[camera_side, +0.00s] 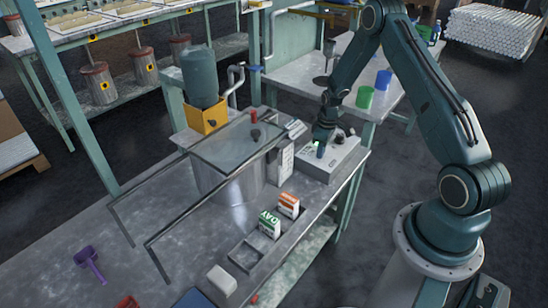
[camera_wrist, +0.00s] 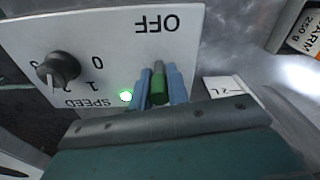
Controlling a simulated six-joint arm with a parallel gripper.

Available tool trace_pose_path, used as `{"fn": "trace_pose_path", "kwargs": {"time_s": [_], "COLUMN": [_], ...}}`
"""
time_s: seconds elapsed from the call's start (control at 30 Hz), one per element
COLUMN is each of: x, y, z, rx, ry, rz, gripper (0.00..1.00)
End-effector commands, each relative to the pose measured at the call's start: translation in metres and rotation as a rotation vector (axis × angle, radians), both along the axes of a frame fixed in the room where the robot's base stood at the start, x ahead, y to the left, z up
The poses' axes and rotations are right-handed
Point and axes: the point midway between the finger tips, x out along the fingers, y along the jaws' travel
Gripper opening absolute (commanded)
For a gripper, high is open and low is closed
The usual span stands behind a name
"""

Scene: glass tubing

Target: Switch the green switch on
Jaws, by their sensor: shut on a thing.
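The green switch (camera_wrist: 159,88) is a short green lever on a pale control panel (camera_wrist: 100,40). My gripper (camera_wrist: 160,76) has its two blue fingers closed on either side of the lever in the wrist view. The word OFF (camera_wrist: 157,23) reads upside down beyond the lever. A small green lamp (camera_wrist: 126,96) left of the fingers is lit. In the side view my gripper (camera_side: 319,146) reaches down onto the grey control box (camera_side: 318,174) at the bench's right edge. The lower part of the lever is partly hidden by my gripper, and its exact tilt is hard to tell.
A black speed dial (camera_wrist: 58,68) sits left of the switch. A large glass-topped tank (camera_side: 228,180) stands left of the box. Two small cartons, one green-and-white (camera_side: 269,224) and one orange-and-white (camera_side: 289,205), stand in front. Green (camera_side: 364,97) and blue (camera_side: 383,79) cups stand behind.

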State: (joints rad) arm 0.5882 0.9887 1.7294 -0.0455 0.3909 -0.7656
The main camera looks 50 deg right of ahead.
Motion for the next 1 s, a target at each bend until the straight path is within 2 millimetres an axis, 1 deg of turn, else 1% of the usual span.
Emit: {"fn": "trace_pose_path", "kwargs": {"time_s": [0.03,0.2,0.4,0.87,0.9,1.0], "x": [0.0031,0.0056,0.0068,0.0075,0.0075,0.0074], "y": [0.0009,0.0006,0.0003,0.0002,0.0002,0.0001], "z": [0.0005,0.0000,-0.0007,-0.0005,-0.0005,-0.0006], "rx": [-0.001,0.000,0.000,0.000,0.000,0.000], "ry": [0.022,0.100,0.153,0.166,0.166,0.166], "rz": [0.004,0.003,0.002,0.003,0.003,0.002], "gripper": [0.00,0.00,0.00,0.00,0.21,0.39]}}
